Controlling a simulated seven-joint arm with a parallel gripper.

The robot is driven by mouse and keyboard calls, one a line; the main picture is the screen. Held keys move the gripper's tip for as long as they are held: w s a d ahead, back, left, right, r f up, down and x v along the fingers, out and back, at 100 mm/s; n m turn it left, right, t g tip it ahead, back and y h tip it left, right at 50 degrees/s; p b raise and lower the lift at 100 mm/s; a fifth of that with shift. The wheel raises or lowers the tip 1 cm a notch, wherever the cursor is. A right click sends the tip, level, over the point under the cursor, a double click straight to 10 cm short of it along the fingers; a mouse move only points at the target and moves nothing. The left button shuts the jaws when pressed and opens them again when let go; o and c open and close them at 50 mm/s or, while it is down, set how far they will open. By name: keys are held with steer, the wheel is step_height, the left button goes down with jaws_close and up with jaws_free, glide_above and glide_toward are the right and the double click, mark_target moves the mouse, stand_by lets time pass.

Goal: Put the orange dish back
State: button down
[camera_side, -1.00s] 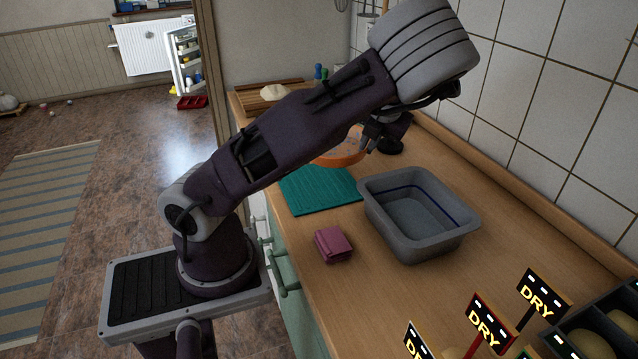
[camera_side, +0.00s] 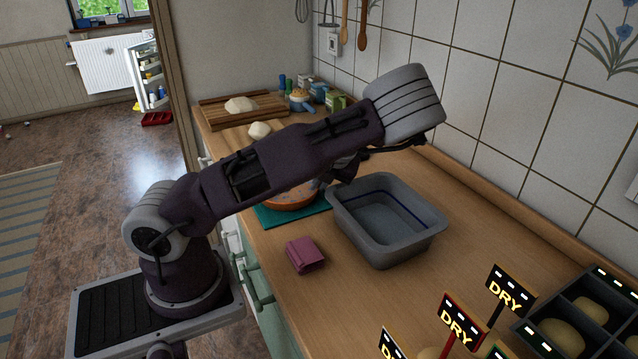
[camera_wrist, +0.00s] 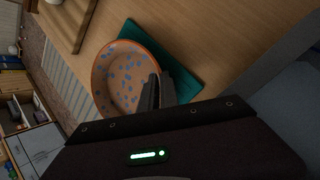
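The orange dish (camera_wrist: 112,82), with blue spots inside, is over the teal mat (camera_wrist: 183,75) in the wrist view. In the side view the dish (camera_side: 288,200) shows partly behind my arm, low over the mat (camera_side: 262,216); I cannot tell whether it touches the mat. My gripper (camera_wrist: 158,88) is at the dish's rim, one finger inside and one outside, and looks shut on the rim. In the side view my gripper (camera_side: 322,182) is partly hidden by my forearm.
A grey basin (camera_side: 385,250) stands right of the mat. A folded purple cloth (camera_side: 305,255) lies in front. A wooden board (camera_side: 215,112) with dough is at the back left. Black crates and "DRY" signs (camera_side: 505,290) fill the front right.

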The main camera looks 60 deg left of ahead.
steer(key=c, duration=1.6)
jaws_free()
